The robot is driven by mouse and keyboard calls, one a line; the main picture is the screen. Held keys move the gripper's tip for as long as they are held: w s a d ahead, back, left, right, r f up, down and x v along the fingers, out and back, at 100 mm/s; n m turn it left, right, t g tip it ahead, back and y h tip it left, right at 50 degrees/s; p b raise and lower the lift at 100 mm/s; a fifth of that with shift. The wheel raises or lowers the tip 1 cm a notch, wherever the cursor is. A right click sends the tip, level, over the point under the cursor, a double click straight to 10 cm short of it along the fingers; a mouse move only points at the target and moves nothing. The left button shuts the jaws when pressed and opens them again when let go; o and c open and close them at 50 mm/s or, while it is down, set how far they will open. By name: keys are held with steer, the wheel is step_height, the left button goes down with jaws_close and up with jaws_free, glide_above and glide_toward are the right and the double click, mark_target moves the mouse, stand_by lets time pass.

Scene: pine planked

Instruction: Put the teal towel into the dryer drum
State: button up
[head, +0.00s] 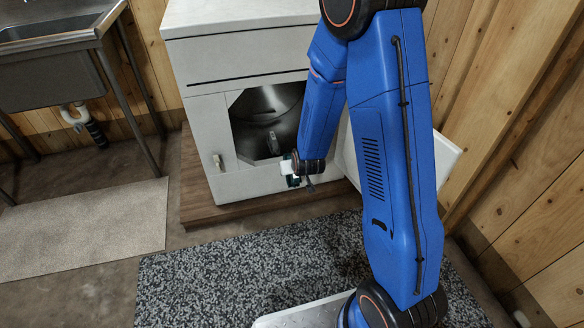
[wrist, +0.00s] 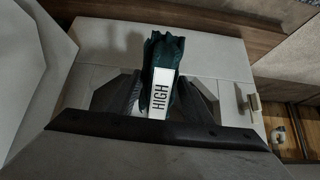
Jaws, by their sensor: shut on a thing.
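The teal towel (wrist: 165,50) is a dark bunched bundle between the two dark fingers of my gripper (wrist: 158,85) in the wrist view. A white tag reading "HIGH" (wrist: 161,92) lies over its near side. In the head view my gripper (head: 294,172) is small, partly hidden by its own arm, with a little dark teal showing at it. It is shut on the towel in front of the white dryer (head: 205,130), near the lower right of the opening. The dryer drum (head: 262,108) is open to view, metallic grey inside; my arm covers its right part.
The open dryer door (head: 446,156) stands to the right, partly behind my arm. A latch (head: 217,161) sits left of the opening. The dryer stands on a wooden plinth (head: 198,211). A speckled mat (head: 200,285) lies in front; a steel sink (head: 50,65) stands left.

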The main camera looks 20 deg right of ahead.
steer(key=w+f, duration=0.2)
steer(key=w, duration=1.3)
steer(key=w+f, duration=0.2)
steer(key=w, duration=1.4)
steer(key=shift+f, duration=0.25)
steer(key=o, duration=1.2)
steer(key=shift+s, duration=0.1)
steer(key=v, duration=1.7)
steer(key=shift+s+r, duration=0.15)
steer(key=shift+r, duration=0.1)
